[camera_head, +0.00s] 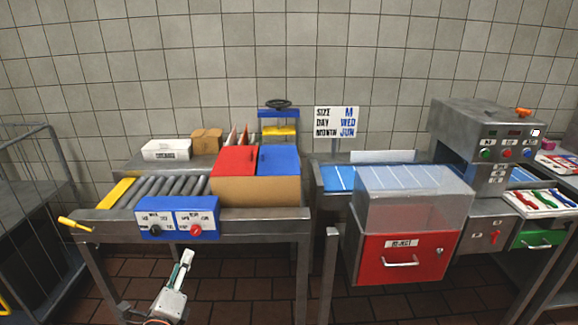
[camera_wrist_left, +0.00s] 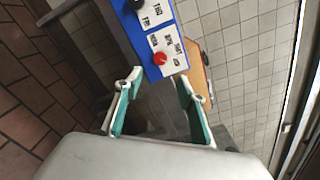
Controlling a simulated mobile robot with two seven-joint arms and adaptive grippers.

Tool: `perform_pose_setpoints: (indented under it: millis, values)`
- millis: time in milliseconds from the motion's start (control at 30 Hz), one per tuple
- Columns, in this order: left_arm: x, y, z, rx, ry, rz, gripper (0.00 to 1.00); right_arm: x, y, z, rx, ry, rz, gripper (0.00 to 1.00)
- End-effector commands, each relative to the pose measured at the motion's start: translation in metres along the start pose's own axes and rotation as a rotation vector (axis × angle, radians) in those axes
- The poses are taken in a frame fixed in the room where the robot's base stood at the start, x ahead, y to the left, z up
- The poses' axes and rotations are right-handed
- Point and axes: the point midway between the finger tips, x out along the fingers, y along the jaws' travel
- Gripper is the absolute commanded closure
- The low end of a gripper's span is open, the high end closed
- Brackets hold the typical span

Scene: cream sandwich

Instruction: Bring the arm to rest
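My left gripper (camera_head: 185,260) is low in front of the conveyor table in the head view, below the blue control box (camera_head: 178,218). In the left wrist view, the left gripper (camera_wrist_left: 158,88) has its two green-padded fingers apart with nothing between them. The blue box (camera_wrist_left: 152,38) with its red knob (camera_wrist_left: 159,58) shows beyond the fingertips, apart from them. My right gripper shows in neither view.
The roller conveyor (camera_head: 165,188) carries a carton with red (camera_head: 234,161) and blue lids. A yellow-handled lever (camera_head: 75,223) sticks out at left. A red drawer unit (camera_head: 405,260) and a grey machine (camera_head: 480,140) stand at right. Tiled floor is open below.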

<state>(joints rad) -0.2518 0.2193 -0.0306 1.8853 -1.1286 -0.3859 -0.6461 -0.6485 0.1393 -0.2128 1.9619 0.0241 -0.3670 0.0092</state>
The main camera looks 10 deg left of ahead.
Motion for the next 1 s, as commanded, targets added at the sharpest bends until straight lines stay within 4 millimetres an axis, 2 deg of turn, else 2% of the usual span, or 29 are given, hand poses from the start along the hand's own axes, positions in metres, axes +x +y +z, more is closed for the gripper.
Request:
perform_pose_setpoints:
  millis: [133, 233, 400, 500, 600, 700, 800, 1000]
  values:
    - [-0.019, 0.018, -0.027, -0.167, 0.060, 0.054, 0.60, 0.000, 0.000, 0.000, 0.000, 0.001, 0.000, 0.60]
    - [-0.049, 0.040, -0.064, -0.421, 0.132, 0.144, 0.60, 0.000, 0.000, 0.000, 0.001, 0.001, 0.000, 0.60]
    - [-0.122, 0.074, -0.137, -0.959, 0.232, 0.376, 0.60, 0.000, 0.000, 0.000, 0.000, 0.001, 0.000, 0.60]
    - [-0.166, 0.083, -0.173, -1.254, 0.253, 0.524, 0.60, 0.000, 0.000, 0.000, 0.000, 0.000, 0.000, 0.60]
    - [-0.204, 0.086, -0.201, -1.493, 0.249, 0.656, 0.60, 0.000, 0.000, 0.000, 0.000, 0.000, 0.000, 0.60]
    - [-0.230, 0.086, -0.219, -1.661, 0.233, 0.753, 0.60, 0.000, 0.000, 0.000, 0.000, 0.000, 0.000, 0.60]
    - [-0.244, 0.085, -0.228, -1.753, 0.221, 0.808, 0.60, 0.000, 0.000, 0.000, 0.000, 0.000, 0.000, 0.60]
    - [-0.249, 0.084, -0.231, -1.789, 0.215, 0.828, 0.60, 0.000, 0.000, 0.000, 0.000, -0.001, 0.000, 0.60]
